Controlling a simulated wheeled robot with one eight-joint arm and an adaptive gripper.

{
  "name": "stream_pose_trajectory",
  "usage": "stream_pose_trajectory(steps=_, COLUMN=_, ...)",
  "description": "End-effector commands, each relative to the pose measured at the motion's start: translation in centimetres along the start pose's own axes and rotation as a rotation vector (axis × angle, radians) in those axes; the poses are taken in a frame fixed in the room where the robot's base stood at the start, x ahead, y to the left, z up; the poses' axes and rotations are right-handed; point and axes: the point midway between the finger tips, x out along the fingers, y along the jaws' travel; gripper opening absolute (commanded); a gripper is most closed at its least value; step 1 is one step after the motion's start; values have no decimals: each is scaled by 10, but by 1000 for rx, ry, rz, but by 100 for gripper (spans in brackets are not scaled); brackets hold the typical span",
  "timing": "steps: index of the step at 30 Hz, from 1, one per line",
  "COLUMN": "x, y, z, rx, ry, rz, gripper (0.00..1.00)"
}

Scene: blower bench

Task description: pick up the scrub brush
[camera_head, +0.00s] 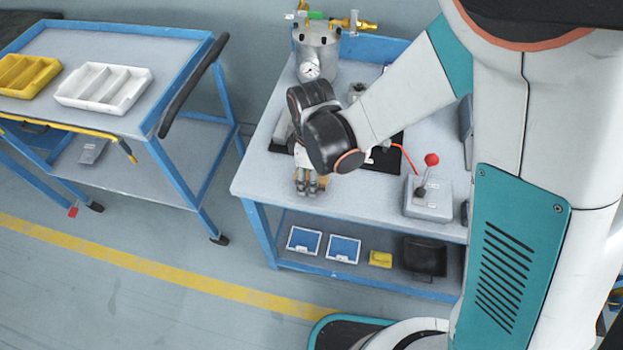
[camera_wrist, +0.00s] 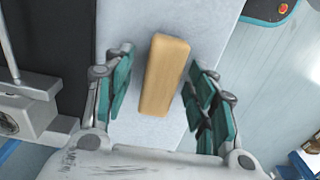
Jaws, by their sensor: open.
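The scrub brush (camera_wrist: 164,75) shows in the wrist view as a tan wooden block with rounded corners, lying on the light grey bench top near its edge. Its bristles are not visible. My gripper (camera_wrist: 158,88) is open, with one teal-padded finger on each side of the brush and gaps between. The brush appears between the fingers, but I cannot tell how far below them it lies. In the head view, my gripper (camera_head: 311,184) points down over the bench's front left part, and the brush is mostly hidden there.
The workbench (camera_head: 262,172) carries a metal tank with a gauge (camera_head: 318,50), a black mat (camera_head: 408,141) and a grey lever box with a red knob (camera_head: 428,198). A cart (camera_head: 155,45) with trays stands at left.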

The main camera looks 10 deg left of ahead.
Motion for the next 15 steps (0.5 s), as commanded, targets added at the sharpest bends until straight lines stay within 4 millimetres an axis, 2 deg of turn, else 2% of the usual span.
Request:
stream_pose_trajectory(steps=5, x=0, y=0, z=0, rx=0, ry=0, rz=0, gripper=52)
stream_pose_trajectory(steps=12, x=-1, y=0, z=0, rx=0, ry=0, rz=0, gripper=2)
stream_pose_trajectory(steps=15, x=-1, y=0, z=0, rx=0, ry=0, rz=0, gripper=2)
